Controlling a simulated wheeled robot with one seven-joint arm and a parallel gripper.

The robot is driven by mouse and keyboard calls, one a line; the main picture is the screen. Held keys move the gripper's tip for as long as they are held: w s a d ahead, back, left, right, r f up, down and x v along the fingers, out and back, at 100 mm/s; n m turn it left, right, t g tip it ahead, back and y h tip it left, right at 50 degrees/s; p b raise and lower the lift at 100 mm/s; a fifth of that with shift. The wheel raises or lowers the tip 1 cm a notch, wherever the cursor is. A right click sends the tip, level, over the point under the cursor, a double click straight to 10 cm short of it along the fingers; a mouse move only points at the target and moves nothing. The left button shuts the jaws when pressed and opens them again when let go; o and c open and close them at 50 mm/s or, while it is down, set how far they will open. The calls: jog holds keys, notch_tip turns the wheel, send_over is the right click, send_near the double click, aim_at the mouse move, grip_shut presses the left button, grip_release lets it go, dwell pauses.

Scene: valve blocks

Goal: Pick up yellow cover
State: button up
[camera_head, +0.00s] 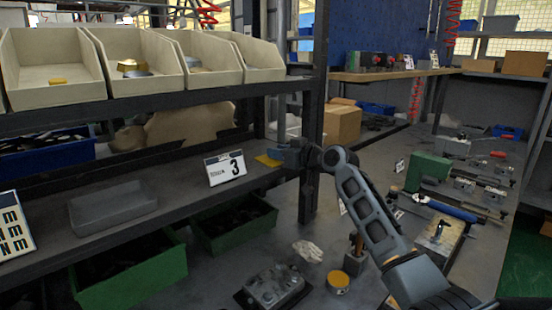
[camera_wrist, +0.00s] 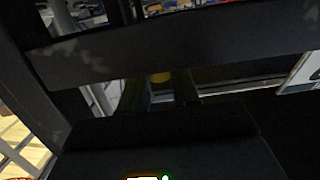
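A flat yellow piece (camera_head: 268,160), which looks like the yellow cover, lies on the dark middle shelf near its right end. My gripper (camera_head: 284,153) is just right of it at the shelf's end, close above the shelf surface. In the dark wrist view, my two fingers (camera_wrist: 161,88) stand apart, and a yellow patch (camera_wrist: 162,77) shows in the gap between them. It looks to be beyond the fingertips, but contact cannot be told.
A sign with a 3 (camera_head: 225,168) stands on the shelf left of the yellow piece. A grey tray (camera_head: 112,207) sits further left. A dark shelf post (camera_head: 312,120) rises close beside my gripper. The upper shelf edge (camera_head: 150,107) runs above. A round yellow-topped tin (camera_head: 338,284) stands below.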

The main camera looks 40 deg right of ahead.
grip_shut()
jog(key=shift+r, duration=0.1)
